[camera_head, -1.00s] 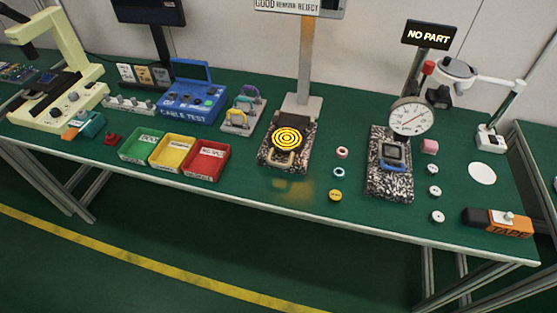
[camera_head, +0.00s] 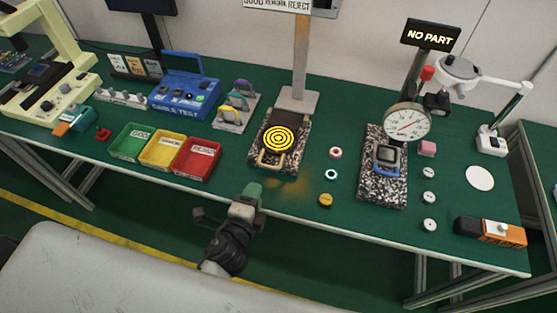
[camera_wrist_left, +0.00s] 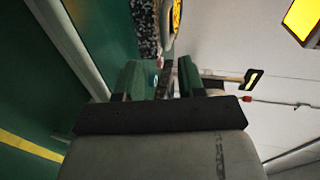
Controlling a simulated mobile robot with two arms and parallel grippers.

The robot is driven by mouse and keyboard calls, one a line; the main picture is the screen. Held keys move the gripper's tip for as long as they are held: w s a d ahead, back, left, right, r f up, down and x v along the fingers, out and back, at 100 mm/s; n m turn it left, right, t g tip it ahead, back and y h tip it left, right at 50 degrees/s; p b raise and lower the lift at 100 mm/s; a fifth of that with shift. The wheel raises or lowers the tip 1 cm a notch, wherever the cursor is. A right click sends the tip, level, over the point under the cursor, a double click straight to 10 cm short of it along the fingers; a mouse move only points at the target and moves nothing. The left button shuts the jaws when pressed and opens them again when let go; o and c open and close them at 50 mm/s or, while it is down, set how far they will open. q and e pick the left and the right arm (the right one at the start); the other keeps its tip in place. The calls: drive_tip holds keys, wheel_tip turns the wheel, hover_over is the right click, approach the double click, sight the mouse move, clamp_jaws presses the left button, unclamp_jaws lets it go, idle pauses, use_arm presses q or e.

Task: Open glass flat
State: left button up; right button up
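The glass flat (camera_head: 278,140) shows as a round disc with yellow and black rings. It lies on a speckled granite block (camera_head: 284,170) at the middle of the bench, with a tan loop handle (camera_head: 273,159) at its front. Its edge also shows at the top of the left wrist view (camera_wrist_left: 177,16). My left gripper (camera_head: 228,203) is in front of the bench edge, below and left of the handle and apart from it. In the left wrist view its two green-padded fingers (camera_wrist_left: 160,80) stand apart with nothing held between them. My right gripper is out of view.
Green, yellow and red trays (camera_head: 198,158) stand left of the block. Small rings and a yellow puck (camera_head: 326,200) lie to its right, before a dial gauge stand (camera_head: 407,124). A sign post (camera_head: 299,60) rises behind the block. The bench front edge is near my gripper.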

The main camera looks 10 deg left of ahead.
sight(266, 168)
use_arm(q)
drive_tip(key=shift+w+r, duration=0.25)
drive_tip(key=shift+w, duration=0.35)
drive_tip(key=x, duration=0.9)
drive_tip(key=shift+w+f+p, duration=0.1)
drive_tip(key=shift+w+p, duration=0.25)
clamp_jaws()
